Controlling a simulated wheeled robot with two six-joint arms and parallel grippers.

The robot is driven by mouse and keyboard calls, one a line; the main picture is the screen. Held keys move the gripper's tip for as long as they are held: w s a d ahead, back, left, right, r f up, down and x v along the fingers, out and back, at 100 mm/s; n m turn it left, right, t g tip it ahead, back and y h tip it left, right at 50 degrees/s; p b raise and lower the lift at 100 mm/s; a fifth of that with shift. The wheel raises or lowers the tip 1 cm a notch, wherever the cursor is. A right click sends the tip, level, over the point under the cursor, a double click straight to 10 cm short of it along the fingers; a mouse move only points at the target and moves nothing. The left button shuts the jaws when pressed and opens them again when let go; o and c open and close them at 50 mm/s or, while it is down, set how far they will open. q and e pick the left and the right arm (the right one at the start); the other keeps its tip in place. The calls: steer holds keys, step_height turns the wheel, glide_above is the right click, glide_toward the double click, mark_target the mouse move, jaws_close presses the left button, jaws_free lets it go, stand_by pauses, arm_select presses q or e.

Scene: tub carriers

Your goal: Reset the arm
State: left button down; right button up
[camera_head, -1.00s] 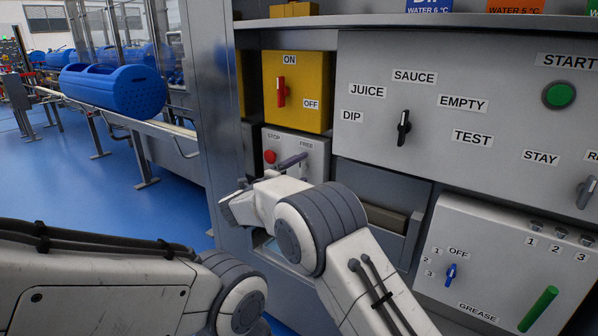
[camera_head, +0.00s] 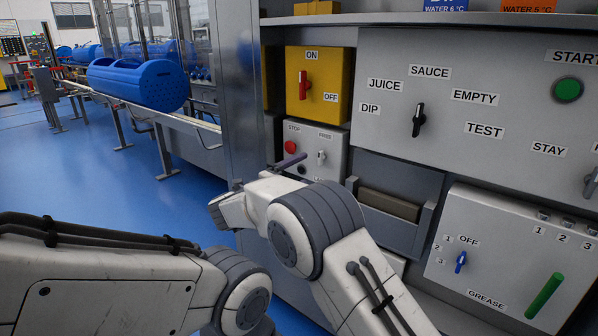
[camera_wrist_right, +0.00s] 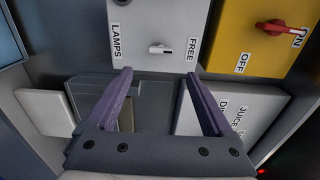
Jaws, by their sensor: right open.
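My right gripper (camera_head: 288,164) shows in the head view as one purple finger beyond my white wrist, in front of the small grey STOP/FREE box (camera_head: 315,140). The right wrist view shows both purple fingers of this gripper (camera_wrist_right: 155,76) well apart, with nothing between them. The white lever (camera_wrist_right: 160,49) on the grey box lies beyond the fingertips, apart from them. In the head view this lever (camera_head: 321,157) is right of the finger. My left arm (camera_head: 100,285) enters at the lower left; its gripper is out of view.
A yellow box with a red ON/OFF handle (camera_head: 304,84) sits above the grey box. Right are a panel with a black selector (camera_head: 418,120) and a grease box with a green handle (camera_head: 544,295). A blue tub (camera_head: 138,84) lies on the conveyor at left. Blue floor there is open.

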steer(key=shift+s+a, duration=0.2)
steer(key=shift+a, duration=0.2)
